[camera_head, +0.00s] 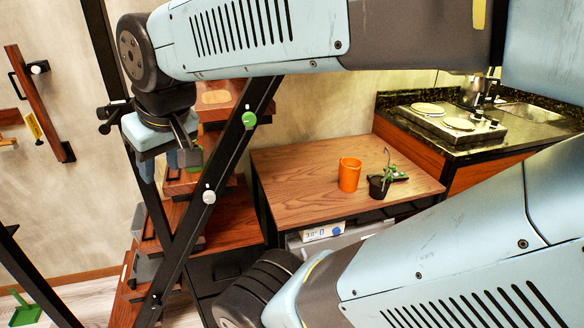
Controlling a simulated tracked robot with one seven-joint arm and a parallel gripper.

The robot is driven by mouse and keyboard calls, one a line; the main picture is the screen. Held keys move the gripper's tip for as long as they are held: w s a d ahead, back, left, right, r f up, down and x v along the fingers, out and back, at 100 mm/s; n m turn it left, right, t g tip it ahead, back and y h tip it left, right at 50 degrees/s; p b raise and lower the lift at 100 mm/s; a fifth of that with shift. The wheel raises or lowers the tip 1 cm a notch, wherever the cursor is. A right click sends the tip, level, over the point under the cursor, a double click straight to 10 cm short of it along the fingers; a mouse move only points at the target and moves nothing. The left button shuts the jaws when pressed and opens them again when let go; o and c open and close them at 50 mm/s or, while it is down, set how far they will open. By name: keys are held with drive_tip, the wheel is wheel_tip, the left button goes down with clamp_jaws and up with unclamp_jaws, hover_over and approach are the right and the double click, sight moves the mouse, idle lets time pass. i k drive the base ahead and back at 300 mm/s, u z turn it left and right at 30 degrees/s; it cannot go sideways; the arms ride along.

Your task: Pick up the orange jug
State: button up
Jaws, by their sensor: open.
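The orange jug (349,175) stands upright on the wooden tabletop (290,170), right of the middle of the view. No handle can be made out on it. My gripper (182,160) is at the left, in front of the stair, well to the left of the jug and apart from it. It points down and is open, with nothing seen between its fingers. The fingers are small and partly dark in this view.
A black pot with a green plant (379,187) stands close to the jug's right. A counter with a hob (447,121) is at the back right. Wooden stair treads (225,230) and a dark slanted rail (215,185) lie between my gripper and the table.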

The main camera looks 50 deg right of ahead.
sight(349, 169)
drive_tip(key=u, duration=0.15)
drive_tip(key=k, duration=1.3)
drive_tip(key=z, duration=1.9)
drive_tip(key=i, duration=0.8)
drive_tip(key=u, duration=0.05)
